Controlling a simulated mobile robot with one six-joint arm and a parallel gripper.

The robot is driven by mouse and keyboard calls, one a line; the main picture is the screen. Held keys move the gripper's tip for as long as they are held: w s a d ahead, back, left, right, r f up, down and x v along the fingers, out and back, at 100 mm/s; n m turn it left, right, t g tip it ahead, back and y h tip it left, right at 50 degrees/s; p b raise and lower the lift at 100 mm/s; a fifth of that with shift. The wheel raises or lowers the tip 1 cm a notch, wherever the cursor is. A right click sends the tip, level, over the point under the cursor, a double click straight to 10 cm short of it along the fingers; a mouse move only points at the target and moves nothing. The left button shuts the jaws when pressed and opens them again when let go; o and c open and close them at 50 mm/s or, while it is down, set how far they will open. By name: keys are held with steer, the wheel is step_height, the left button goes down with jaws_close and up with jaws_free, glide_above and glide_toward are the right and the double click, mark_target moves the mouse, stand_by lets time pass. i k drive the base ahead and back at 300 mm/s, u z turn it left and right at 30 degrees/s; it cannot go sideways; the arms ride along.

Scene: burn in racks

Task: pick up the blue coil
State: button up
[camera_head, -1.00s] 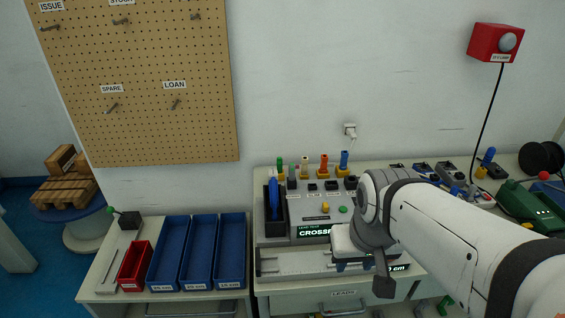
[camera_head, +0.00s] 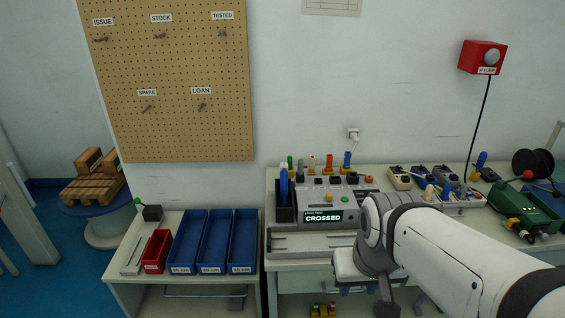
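A blue rounded item (camera_head: 283,184) stands upright in a narrow dark holder (camera_head: 285,214) at the left end of the right bench. It looks like the blue coil, but its windings are too small to make out. My arm reaches in from the lower right. My gripper (camera_head: 386,304) points down in front of the bench's front edge, to the right of and nearer than the blue item, and well apart from it. Only a dark part of the gripper shows, so its opening and anything between its fingers are hidden.
A grey tester (camera_head: 352,203) reading "CROSSED" stands beside the holder, with coloured plugs behind. Three blue bins (camera_head: 214,242) and a red bin (camera_head: 156,251) sit on the left bench. A green device (camera_head: 522,210) is at the right. A pegboard (camera_head: 170,100) with empty hooks hangs above.

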mark_target(284, 165)
steer(key=u, duration=0.1)
steer(key=i, duration=0.9)
steer(key=z, duration=0.1)
